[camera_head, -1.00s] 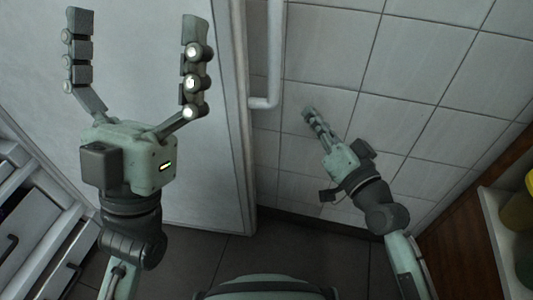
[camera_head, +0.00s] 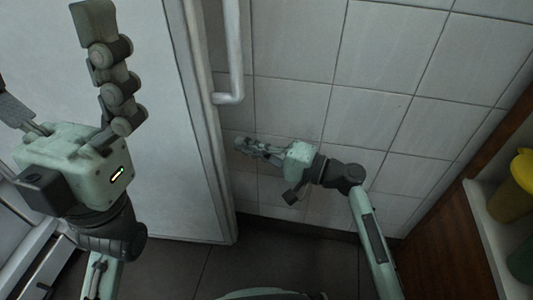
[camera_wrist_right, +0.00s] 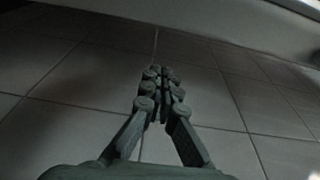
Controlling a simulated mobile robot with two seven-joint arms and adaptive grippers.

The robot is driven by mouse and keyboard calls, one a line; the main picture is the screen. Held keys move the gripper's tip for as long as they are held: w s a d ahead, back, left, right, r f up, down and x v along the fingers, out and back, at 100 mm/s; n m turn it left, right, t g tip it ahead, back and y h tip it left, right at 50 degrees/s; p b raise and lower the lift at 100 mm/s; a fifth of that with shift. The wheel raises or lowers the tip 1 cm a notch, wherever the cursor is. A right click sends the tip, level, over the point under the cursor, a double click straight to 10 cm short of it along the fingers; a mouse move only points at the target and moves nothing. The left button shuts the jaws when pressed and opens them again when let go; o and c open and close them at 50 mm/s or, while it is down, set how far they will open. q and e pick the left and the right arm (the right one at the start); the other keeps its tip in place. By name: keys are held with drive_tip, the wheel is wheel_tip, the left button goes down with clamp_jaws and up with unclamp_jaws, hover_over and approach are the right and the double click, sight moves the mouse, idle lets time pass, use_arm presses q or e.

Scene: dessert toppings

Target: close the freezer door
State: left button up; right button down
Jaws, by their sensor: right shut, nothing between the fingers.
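The freezer door (camera_head: 165,130) is a large white panel, standing open, its free edge to the right of its face in the head view. A long pale vertical handle (camera_head: 235,60) runs along that edge. My right gripper (camera_head: 240,146) is shut and empty, below the handle's lower end and just right of the door edge; I cannot tell whether it touches. Its closed fingers also show in the right wrist view (camera_wrist_right: 159,75). My left gripper (camera_head: 48,62) is open and empty in front of the door face, one finger partly cut off by the picture's left edge.
A tiled wall (camera_head: 390,60) stands behind and right of my right arm. A wooden cabinet side (camera_head: 440,220) with a pale shelf and a yellow container (camera_head: 514,190) is at the right. Dark floor (camera_head: 270,265) lies below. Pale drawers or shelving show at lower left.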

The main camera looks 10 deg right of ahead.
drive_tip(key=shift+s+a, duration=0.6)
drive_tip(key=shift+s, duration=0.15)
drive_tip(key=shift+s+a, duration=0.55)
drive_tip(key=shift+s, duration=0.2)
drive_tip(key=shift+s, duration=0.15)
